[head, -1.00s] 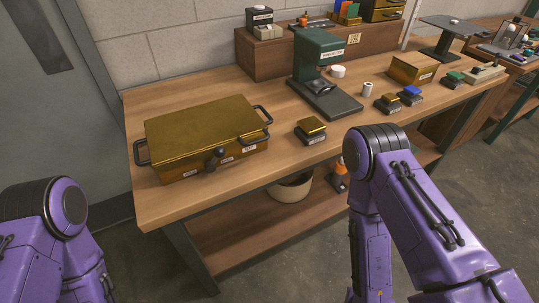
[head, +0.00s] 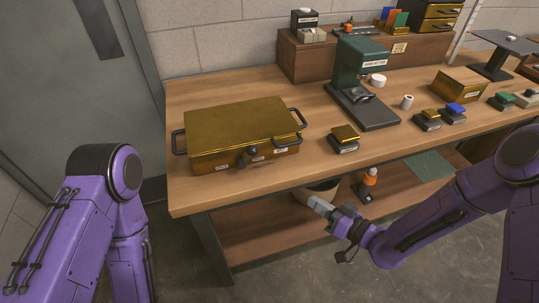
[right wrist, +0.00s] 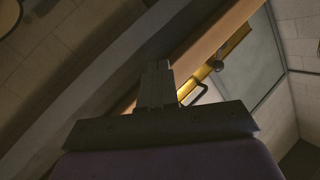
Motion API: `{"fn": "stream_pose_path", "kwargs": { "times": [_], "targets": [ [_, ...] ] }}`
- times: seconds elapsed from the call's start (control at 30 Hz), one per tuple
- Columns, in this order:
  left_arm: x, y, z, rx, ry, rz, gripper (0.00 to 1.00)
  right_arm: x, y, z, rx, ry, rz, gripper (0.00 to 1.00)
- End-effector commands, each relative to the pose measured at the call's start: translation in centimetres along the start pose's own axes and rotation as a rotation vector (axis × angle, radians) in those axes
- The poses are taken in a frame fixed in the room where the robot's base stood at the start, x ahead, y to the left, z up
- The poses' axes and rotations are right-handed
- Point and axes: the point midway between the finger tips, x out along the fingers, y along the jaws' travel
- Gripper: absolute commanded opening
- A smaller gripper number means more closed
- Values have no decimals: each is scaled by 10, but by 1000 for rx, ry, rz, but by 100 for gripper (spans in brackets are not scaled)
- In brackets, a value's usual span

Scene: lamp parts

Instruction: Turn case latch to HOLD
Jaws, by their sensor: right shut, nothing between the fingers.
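The brass case (head: 235,125) lies closed on the left part of the workbench, with black handles at both ends. Its dark latch knob (head: 241,162) is on the front face, between small white labels too small to read. My right gripper (head: 318,205) is shut and empty, low in front of the bench edge, right of and below the case. In the right wrist view the shut fingers (right wrist: 156,85) partly cover the case (right wrist: 186,89); a black handle and a dark round knob (right wrist: 218,65) show beyond them. My left gripper is out of view.
The workbench (head: 200,195) has a front edge between my right gripper and the case. A small brass-topped block (head: 345,134) and a green press (head: 358,75) stand right of the case.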

Motion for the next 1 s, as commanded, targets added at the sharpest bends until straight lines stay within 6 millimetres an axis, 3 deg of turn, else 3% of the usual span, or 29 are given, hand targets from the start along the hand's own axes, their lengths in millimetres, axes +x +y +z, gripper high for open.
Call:
{"fn": "stream_pose_path", "kwargs": {
  "times": [0.03, 0.1, 0.2, 0.67, 1.0],
  "targets": [
    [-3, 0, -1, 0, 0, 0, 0, 4, -11, -29, -78, 58, -100, 0],
    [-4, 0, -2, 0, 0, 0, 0, 4, -26, -55, -179, 113, -229, 0],
    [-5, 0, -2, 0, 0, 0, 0, 0, -40, -74, -277, 154, -344, 0],
    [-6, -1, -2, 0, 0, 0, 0, 1, -49, -80, -318, 164, -396, 0],
    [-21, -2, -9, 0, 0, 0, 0, 59, -76, -87, -317, 161, -398, 0]
  ]
}}
